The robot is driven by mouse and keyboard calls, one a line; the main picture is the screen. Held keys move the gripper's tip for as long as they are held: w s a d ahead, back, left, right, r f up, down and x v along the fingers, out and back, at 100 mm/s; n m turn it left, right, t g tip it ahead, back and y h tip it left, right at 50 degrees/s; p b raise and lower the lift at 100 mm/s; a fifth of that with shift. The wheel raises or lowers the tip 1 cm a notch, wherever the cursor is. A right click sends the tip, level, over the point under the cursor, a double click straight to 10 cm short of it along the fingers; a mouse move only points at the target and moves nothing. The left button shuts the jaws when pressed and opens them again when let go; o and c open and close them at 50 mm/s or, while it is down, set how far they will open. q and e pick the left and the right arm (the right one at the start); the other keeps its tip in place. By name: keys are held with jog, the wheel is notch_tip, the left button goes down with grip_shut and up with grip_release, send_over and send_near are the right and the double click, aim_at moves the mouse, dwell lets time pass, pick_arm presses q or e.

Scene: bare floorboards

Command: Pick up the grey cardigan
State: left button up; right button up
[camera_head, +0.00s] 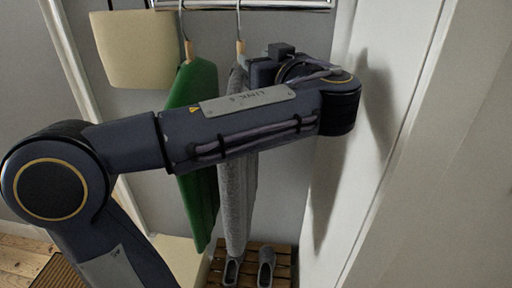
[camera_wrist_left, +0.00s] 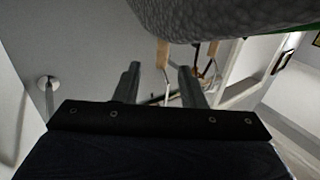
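The grey cardigan (camera_head: 236,185) hangs from a wooden hanger (camera_head: 240,47), seen edge-on beside a green garment (camera_head: 198,160). My left arm crosses in front of both and hides their middle parts. My left gripper (camera_head: 260,72) is at the cardigan's upper right, mostly hidden by my wrist. In the left wrist view my left gripper (camera_wrist_left: 158,80) has its two fingers apart. Grey knit fabric of the cardigan (camera_wrist_left: 235,18) fills the top of that view, close to the camera. Wooden hanger parts show beyond the fingers. I see no cloth between the fingertips. My right gripper is not in view.
A metal rail (camera_head: 290,3) runs along the top. A white wall panel (camera_head: 375,150) stands close on the right of my wrist. A cream bag or panel (camera_head: 137,48) hangs at upper left. Grey shoes (camera_head: 266,268) stand on a slatted wooden rack (camera_head: 283,262) below.

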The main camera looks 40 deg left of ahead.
aim_at(242, 50)
pick_arm(q)
jog(key=p+x, duration=0.1)
jog(key=x, duration=0.1)
jog(key=p+x, duration=0.1)
jog(key=x, duration=0.1)
jog(key=p+x, duration=0.2)
jog(key=x, duration=0.1)
jog(key=shift+s+a+r, duration=0.1)
jog(key=shift+a+r, duration=0.05)
jog(key=shift+r, duration=0.1)
jog(key=shift+a+f, duration=0.1)
jog(key=shift+a, duration=0.1)
jog(key=shift+c, duration=0.5)
grip_shut()
dwell(0.4)
